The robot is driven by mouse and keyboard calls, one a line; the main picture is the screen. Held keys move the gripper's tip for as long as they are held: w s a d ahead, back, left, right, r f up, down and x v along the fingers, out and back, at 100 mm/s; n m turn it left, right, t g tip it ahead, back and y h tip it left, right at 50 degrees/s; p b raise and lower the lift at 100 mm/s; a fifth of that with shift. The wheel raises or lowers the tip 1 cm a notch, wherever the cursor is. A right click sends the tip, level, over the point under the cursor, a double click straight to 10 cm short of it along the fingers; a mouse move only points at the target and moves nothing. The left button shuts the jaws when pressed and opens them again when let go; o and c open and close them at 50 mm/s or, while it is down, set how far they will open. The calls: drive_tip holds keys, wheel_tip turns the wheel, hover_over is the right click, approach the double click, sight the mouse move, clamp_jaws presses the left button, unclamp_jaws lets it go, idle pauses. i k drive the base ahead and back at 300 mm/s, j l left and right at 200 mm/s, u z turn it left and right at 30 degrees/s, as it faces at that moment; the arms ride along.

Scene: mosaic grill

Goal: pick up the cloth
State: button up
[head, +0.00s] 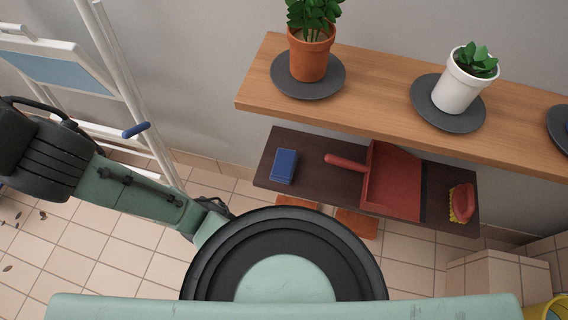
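A small blue rectangular block (284,166) lies on the left part of the dark lower shelf. It is the only thing that looks like a folded cloth, but I cannot be sure from its shape that it is one. Nothing touches it from above. My green and black arm reaches across the left side of the head view, to the left of the shelves. My gripper cannot be made out in this view.
The dark lower shelf (322,184) also holds a red dustpan (394,183) and a red brush (463,203). The wooden upper shelf (377,88) above holds potted plants on dark saucers. A white ladder (150,148) leans at the left. Tiled floor shows below.

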sight(285, 163)
drive_tip(key=k+l, duration=0.15)
drive_tip(key=l, duration=0.2)
drive_tip(key=k+l+u, duration=0.1)
drive_tip(key=l, duration=0.3)
drive_tip(key=k+l, duration=0.15)
drive_tip(key=l, duration=0.2)
drive_tip(key=k+l, duration=0.15)
drive_tip(key=l, duration=0.2)
drive_tip(key=u, duration=0.05)
